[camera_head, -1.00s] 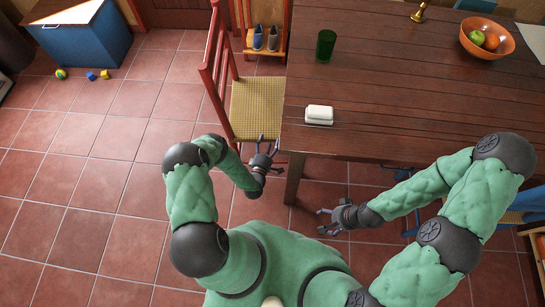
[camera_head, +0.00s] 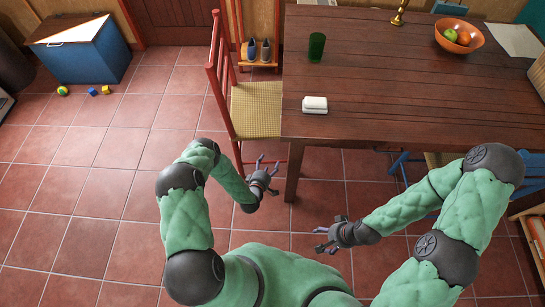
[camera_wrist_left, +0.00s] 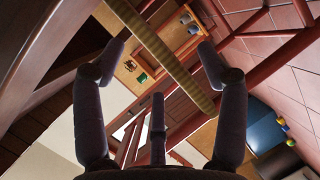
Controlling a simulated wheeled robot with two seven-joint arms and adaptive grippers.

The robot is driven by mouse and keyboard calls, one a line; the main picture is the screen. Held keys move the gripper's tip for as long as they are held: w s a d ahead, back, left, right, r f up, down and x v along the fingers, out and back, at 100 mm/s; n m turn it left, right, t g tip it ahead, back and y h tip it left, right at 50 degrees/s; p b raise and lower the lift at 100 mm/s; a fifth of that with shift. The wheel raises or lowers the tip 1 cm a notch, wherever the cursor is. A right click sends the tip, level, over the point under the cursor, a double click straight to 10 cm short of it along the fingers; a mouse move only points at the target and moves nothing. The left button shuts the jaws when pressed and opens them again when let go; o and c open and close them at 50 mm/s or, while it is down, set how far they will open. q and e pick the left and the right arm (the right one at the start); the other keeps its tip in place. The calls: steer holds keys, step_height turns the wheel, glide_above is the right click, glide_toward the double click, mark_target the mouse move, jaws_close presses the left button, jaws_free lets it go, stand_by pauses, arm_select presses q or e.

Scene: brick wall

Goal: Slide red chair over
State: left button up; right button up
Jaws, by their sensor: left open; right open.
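The red chair (camera_head: 218,85) stands at the left end of the table, with its woven straw-coloured seat (camera_head: 256,108) beside the table's edge and its red backrest to the left. My left gripper (camera_head: 270,162) is open and empty, low at the near side of the chair, close to its front legs. In the left wrist view, the woven seat (camera_wrist_left: 165,50) and red rails cross between and beyond the spread fingers of the left gripper (camera_wrist_left: 162,50). I cannot tell whether they touch. My right gripper (camera_head: 324,234) is open and empty, near the table's front edge.
A blue chest (camera_head: 85,50) and small toys stand upper left. The tiled floor left of the chair is clear.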

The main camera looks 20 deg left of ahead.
arm_select(q)
steer(key=s+d+r+m+g+h+p, duration=0.1)
steer(key=s+d+r+m+g+p, duration=0.1)
steer(key=s, duration=0.7)
steer(key=s+d+r+m+g+h+p, duration=0.1)
steer(key=s+d+r+m+g, duration=0.4)
steer(key=s+r, duration=0.4)
steer(key=s+d+r+m+g+h+p, duration=0.2)
steer(key=s+d+r+m+g, duration=0.2)
steer(key=s, duration=0.5)
steer(key=r+m+g, duration=0.1)
steer(key=m+g, duration=0.1)
steer(key=g, duration=0.1)
steer(key=shift+s+d+r+p, duration=0.15)
steer(key=shift+d+r+p, duration=0.1)
steer(key=shift+r+p, duration=0.15)
